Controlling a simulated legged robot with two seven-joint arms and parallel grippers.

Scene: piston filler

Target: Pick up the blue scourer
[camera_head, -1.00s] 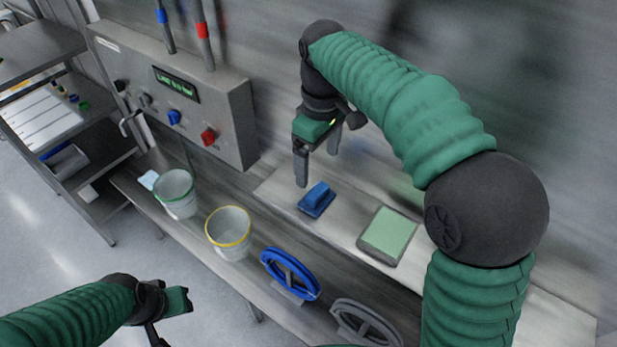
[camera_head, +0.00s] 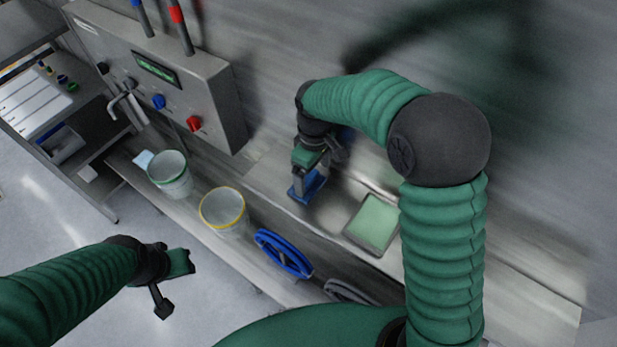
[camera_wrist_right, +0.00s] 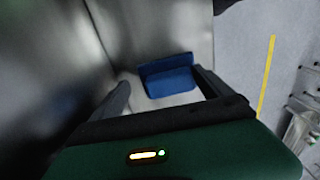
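The blue scourer (camera_head: 309,187) lies on the upper metal shelf and is partly hidden by my right gripper in the head view. My right gripper (camera_head: 303,184) points down right at it. In the right wrist view the scourer (camera_wrist_right: 168,76), a blue pad with a raised grip, shows between and just beyond the two open fingers (camera_wrist_right: 162,92). I see no clear contact between fingers and scourer. My left gripper (camera_head: 178,280) hangs over the floor at lower left, away from the scourer; its finger opening is not clear.
A tray with a light green pad (camera_head: 373,222) lies right of the scourer. A control box (camera_head: 160,80) is on the wall at left.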

